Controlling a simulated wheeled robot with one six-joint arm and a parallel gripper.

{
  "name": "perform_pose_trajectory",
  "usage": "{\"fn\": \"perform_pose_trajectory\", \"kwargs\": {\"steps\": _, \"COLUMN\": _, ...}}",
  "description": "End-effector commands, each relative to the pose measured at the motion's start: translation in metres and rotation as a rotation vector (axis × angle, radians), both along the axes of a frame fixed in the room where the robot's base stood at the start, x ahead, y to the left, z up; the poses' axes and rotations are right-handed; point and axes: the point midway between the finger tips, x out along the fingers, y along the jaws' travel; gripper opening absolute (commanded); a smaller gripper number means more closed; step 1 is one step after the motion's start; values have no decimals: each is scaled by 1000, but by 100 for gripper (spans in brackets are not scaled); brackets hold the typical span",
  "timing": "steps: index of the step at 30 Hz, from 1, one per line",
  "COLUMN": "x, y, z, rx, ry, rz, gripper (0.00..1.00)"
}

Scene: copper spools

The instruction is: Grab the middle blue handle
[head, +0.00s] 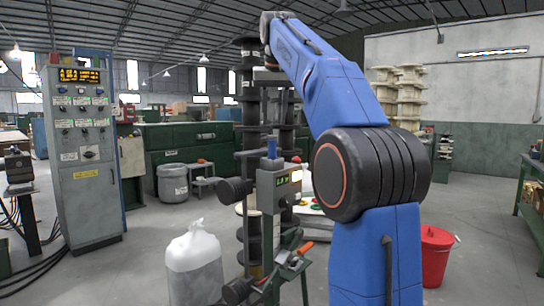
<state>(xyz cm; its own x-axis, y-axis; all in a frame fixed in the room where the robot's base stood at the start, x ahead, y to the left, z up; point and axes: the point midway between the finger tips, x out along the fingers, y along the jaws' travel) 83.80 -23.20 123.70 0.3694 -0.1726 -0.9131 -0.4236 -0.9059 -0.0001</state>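A small blue handle (272,148) stands upright on top of a grey control box (275,190) with a lit display, near the middle of the head view. It is the only blue handle I can make out. My blue arm rises at the right and bends over to the upper left. A dark piece at its far end, which seems to be my gripper (268,75), is above the blue handle and apart from it in the picture. Its fingers are too small and dark against the spools to tell whether they are open.
Tall dark spool stacks (250,120) stand behind the control box. An orange-handled tool (301,249) lies on the stand below. A white bag (194,262) is at front left, a red bucket (436,255) at right, and a grey cabinet (84,155) at left. Open floor lies left of the bag.

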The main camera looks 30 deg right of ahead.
Motion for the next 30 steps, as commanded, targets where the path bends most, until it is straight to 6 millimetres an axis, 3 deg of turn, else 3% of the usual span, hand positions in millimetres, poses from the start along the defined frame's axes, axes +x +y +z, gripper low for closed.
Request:
{"fn": "perform_pose_trajectory", "kwargs": {"steps": 9, "x": 20, "y": -10, "z": -50, "rx": 0, "ry": 1, "rz": 0, "gripper": 35}}
{"fn": "perform_pose_trajectory", "kwargs": {"steps": 23, "x": 35, "y": -16, "z": -77, "rx": 0, "ry": 1, "rz": 0, "gripper": 35}}
{"fn": "perform_pose_trajectory", "kwargs": {"steps": 30, "x": 50, "y": -23, "z": -105, "rx": 1, "ry": 2, "rz": 0, "gripper": 35}}
